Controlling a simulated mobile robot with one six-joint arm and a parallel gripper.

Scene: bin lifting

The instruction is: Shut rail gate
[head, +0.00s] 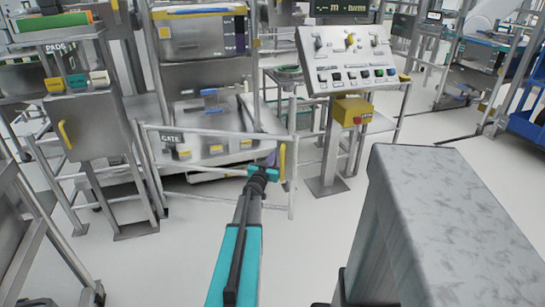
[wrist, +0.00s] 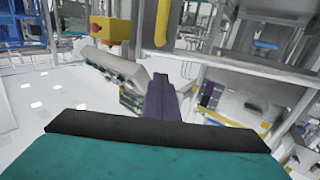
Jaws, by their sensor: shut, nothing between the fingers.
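The rail gate (head: 215,134) is a pale metal tube frame with a GATE label, across the front of a low machine platform. Its yellow upright handle (head: 282,161) is at the right end, and a yellow bar like it shows at the top of the wrist view (wrist: 162,22). My gripper (head: 272,158) is shut and empty, just left of the handle in the head view. In the wrist view the dark purple fingers (wrist: 160,98) are together, below the yellow bar. I cannot tell whether they touch the gate, or whether the gate is fully closed.
A control console (head: 345,60) with a yellow box (head: 351,111) stands right of the gate. A grey cabinet (head: 88,125) with a yellow handle stands at left. A large grey block (head: 440,220) fills the lower right. Open floor (head: 320,225) lies between.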

